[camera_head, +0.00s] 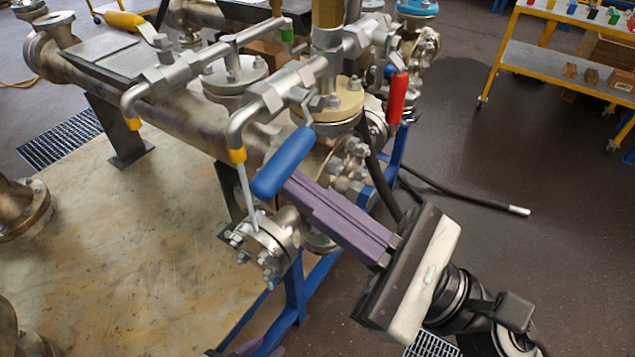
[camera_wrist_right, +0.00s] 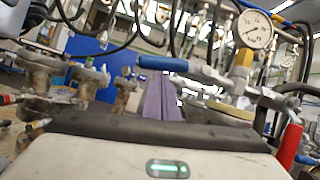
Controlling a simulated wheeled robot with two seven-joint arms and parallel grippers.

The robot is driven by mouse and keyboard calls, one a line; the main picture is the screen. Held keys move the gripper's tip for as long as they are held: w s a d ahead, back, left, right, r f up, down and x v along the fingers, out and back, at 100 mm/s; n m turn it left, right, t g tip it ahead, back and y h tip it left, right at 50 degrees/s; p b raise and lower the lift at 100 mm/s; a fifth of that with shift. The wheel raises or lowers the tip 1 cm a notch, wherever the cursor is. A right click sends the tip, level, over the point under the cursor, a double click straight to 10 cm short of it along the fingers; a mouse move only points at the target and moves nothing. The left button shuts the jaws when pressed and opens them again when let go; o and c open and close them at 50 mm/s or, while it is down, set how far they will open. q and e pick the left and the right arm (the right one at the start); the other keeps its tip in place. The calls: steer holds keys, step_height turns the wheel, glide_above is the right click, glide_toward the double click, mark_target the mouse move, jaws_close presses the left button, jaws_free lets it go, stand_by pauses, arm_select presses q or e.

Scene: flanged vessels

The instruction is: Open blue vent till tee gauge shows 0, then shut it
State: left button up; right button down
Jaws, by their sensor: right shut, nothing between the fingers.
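The blue vent handle (camera_head: 283,163) slants down-left from its valve on the grey pipe; it also shows in the right wrist view (camera_wrist_right: 163,64). A thin pale streak (camera_head: 248,195) runs down from the vent's yellow-tipped outlet (camera_head: 237,155). My right gripper (camera_head: 290,186) has its purple fingers together, tips beside the handle's lower side; I cannot tell whether they touch it. The round white gauge (camera_wrist_right: 252,28) stands above a brass fitting (camera_wrist_right: 242,60); its dark needle points lower left, figures too small to read surely. My left gripper (camera_head: 262,350) barely shows at the bottom edge.
A red handle (camera_head: 397,97) hangs right of the tee, and a yellow handle (camera_head: 125,20) lies at upper left. A flanged stub (camera_head: 262,250) sits below the vent outlet. A black hose (camera_head: 450,190) lies on the floor. A yellow-edged shelf cart (camera_head: 560,60) stands at right.

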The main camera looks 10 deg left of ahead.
arm_select(q)
steer(key=shift+s+a+r+p, duration=0.1)
steer(key=shift+a+r+p, duration=0.2)
steer(key=shift+r+p, duration=0.15)
arm_select(e)
steer(key=shift+s+a+r+m+t, duration=0.15)
steer(key=shift+s+r+m+t, duration=0.25)
steer(key=shift+r+m, duration=0.4)
arm_select(q)
steer(key=shift+d+r, duration=0.15)
